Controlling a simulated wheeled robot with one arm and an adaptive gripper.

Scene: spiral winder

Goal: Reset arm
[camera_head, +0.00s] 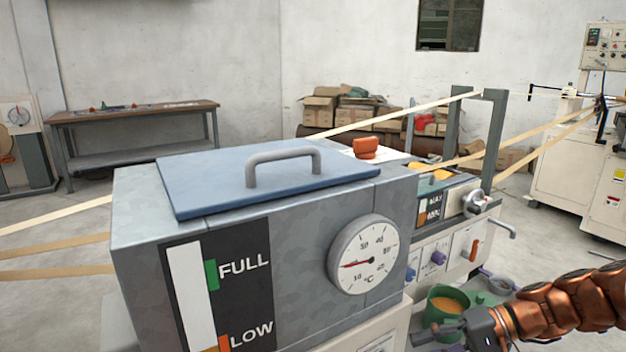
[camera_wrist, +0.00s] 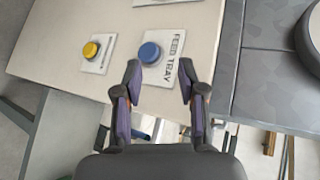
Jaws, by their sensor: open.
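My gripper (camera_wrist: 160,80) is open in the wrist view, its two dark fingers spread apart with nothing between them. The fingers show over a pale panel (camera_wrist: 190,25) with a blue button (camera_wrist: 149,53) beside a "FEED TRAY" label and a yellow button (camera_wrist: 90,50). Whether a finger touches the panel cannot be told. In the head view my gripper (camera_head: 436,338) is at the bottom right, close to a green cup (camera_head: 436,311) of orange-yellow contents. My copper-coloured arm reaches in from the right edge.
A grey tank (camera_head: 300,235) with a blue lid (camera_head: 225,187), handle and dial (camera_head: 363,254) fills the foreground. Paper strips (camera_head: 375,121) run across to a white machine (camera_head: 570,180) at right. A workbench (camera_head: 140,112) stands at back left. Bare floor lies between.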

